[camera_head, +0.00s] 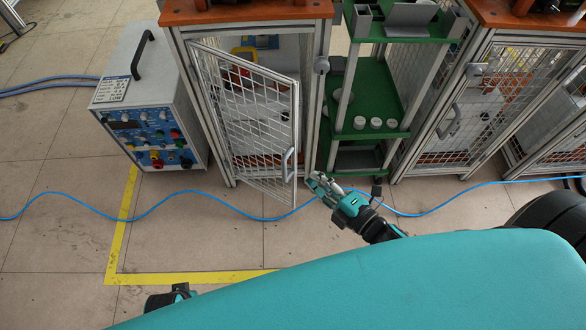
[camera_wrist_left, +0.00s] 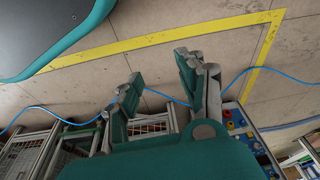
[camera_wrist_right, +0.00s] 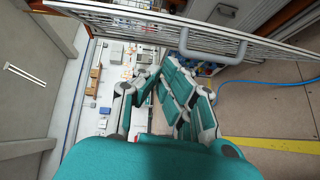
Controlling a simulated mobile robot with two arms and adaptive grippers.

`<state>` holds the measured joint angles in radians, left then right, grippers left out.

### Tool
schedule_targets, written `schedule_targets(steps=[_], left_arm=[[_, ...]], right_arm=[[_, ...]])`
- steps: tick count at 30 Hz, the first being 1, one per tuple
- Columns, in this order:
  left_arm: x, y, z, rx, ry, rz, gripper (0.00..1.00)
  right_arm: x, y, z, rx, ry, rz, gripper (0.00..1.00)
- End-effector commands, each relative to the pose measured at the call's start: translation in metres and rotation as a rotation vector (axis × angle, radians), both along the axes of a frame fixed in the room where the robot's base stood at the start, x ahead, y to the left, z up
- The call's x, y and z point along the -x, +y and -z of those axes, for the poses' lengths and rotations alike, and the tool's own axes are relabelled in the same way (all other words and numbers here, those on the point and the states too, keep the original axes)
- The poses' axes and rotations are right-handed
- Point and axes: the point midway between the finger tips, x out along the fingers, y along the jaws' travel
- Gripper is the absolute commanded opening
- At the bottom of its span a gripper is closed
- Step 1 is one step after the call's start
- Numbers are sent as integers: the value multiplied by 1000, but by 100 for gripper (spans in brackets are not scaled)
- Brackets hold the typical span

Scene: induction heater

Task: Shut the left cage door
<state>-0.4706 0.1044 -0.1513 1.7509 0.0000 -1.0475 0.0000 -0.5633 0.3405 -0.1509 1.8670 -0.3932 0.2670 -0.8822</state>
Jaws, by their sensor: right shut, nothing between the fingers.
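The left cage door (camera_head: 245,120) is a white-framed wire mesh panel, standing ajar with its free edge swung out from the cage frame (camera_head: 312,110). It has a grey handle (camera_head: 288,165) near the free edge. My right gripper (camera_head: 318,184) is shut and empty, just right of the door's lower free corner. In the right wrist view, the door (camera_wrist_right: 150,22) and its handle (camera_wrist_right: 213,52) cross above my right gripper (camera_wrist_right: 158,72). I cannot tell whether they touch. My left gripper (camera_wrist_left: 158,78) is open and empty, away from the door; the head view shows only part of it.
A white control box (camera_head: 150,95) stands left of the cage. A green shelf cart (camera_head: 375,95) stands right of it, then another mesh cage (camera_head: 460,115). A blue cable (camera_head: 225,208) runs across the floor in front. Yellow tape (camera_head: 125,225) marks open floor.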

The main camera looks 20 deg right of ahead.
Motion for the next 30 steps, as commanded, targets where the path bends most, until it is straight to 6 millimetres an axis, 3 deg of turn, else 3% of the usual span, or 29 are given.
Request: schedule_targets(steps=[1, 4, 8, 23, 30], left_arm=[[-3, 0, 6, 1, -7, -1, 40], [-5, 0, 0, 1, -10, -2, 40], [-6, -1, -6, 1, -13, -2, 40], [-11, -1, -26, 2, -24, -4, 40], [-12, -1, -34, 3, -28, -4, 40]], right_arm=[[1, 5, -2, 27, -53, -25, 0], [2, 12, -20, 58, -120, -54, 0], [-4, 17, -29, 69, -144, -62, 0], [-92, 59, -28, 67, -139, -60, 0], [-110, 31, -27, 69, -136, -60, 0]])
